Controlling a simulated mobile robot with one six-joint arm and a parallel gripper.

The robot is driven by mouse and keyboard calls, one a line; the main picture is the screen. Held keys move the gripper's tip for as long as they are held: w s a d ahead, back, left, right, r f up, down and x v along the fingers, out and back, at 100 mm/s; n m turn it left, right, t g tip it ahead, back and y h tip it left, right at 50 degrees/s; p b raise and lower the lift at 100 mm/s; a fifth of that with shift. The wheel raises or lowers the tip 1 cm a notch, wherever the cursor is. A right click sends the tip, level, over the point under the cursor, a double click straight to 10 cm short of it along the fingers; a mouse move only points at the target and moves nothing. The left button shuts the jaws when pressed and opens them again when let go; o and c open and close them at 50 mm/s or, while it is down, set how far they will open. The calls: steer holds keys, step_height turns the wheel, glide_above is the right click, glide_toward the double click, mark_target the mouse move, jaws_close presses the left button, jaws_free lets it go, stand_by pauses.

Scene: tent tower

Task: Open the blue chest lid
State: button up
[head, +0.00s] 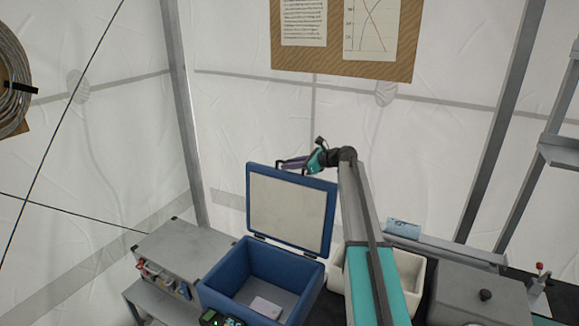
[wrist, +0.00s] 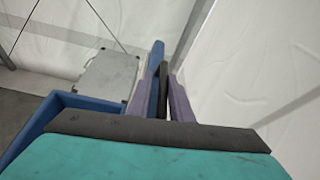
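The blue chest (head: 262,280) stands open, with its lid (head: 288,212) raised roughly upright on the far side and its pale inner face toward me. My gripper (head: 279,165) is at the lid's top edge, its purple fingers pointing left. In the wrist view, the two fingers (wrist: 162,82) are apart. The blue lid (wrist: 157,55) shows edge-on between or just beyond them, beside a dark strip. I cannot tell whether the fingers press on it. The chest rim (wrist: 65,100) shows at left.
A white card (head: 266,307) lies inside the chest. A grey metal case (head: 185,250) stands to its left, a white bin (head: 410,268) to its right, and a grey lidded box (head: 480,295) farther right. Tent poles and fabric walls rise behind.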

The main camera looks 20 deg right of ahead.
steer(key=b+v, duration=0.4)
steer(key=v, duration=0.9)
steer(key=shift+b, duration=0.35)
